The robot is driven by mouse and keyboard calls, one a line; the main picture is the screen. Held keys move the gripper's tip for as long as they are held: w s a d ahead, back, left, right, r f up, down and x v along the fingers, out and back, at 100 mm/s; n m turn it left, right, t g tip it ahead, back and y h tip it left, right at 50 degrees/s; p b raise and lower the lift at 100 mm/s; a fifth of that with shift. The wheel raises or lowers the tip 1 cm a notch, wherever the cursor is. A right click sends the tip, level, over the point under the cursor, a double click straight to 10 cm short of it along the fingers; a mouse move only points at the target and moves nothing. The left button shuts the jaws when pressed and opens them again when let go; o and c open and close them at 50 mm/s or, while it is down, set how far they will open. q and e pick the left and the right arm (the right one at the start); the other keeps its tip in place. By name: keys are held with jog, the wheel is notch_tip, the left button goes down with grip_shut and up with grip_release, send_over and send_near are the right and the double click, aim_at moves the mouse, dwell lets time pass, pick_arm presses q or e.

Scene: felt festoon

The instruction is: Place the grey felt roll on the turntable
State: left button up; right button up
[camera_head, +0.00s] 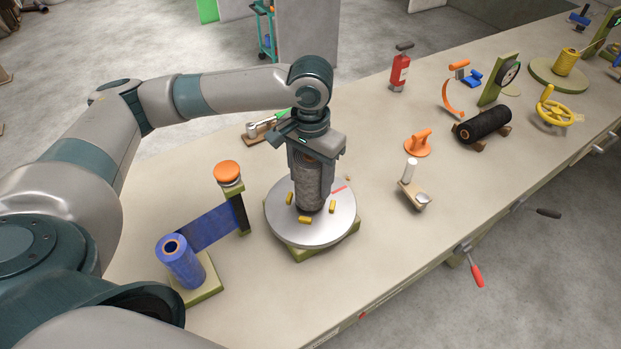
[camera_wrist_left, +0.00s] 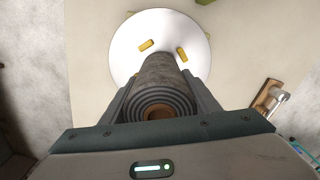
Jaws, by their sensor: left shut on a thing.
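The grey felt roll (camera_head: 307,187) is upright between the fingers of my left gripper (camera_head: 314,178), which is shut on it. The turntable (camera_head: 286,228) is a round silver disc on a green base, with several yellow pegs and a red mark on top. The roll is over the middle of the disc, among the pegs; I cannot tell whether its lower end touches the disc. In the left wrist view the roll (camera_wrist_left: 163,90) runs from the gripper (camera_wrist_left: 162,95) toward the white-looking turntable (camera_wrist_left: 135,45), with two yellow pegs showing. My right gripper is not in view.
A blue roll (camera_head: 180,264) on a stand, its band running to a post with an orange knob (camera_head: 228,173), is left of the turntable. To the right are a white-handled tool (camera_head: 411,175), an orange piece (camera_head: 418,143) and a black roll (camera_head: 483,125).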

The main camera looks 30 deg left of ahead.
pick_arm(q)
jog(key=shift+f, duration=0.65)
jog(key=o, duration=1.4)
jog(key=shift+f, duration=0.15)
notch_tip(320, 180, up, 12)
jog(key=shift+r+b, duration=0.15)
jog(key=shift+b, duration=1.05)
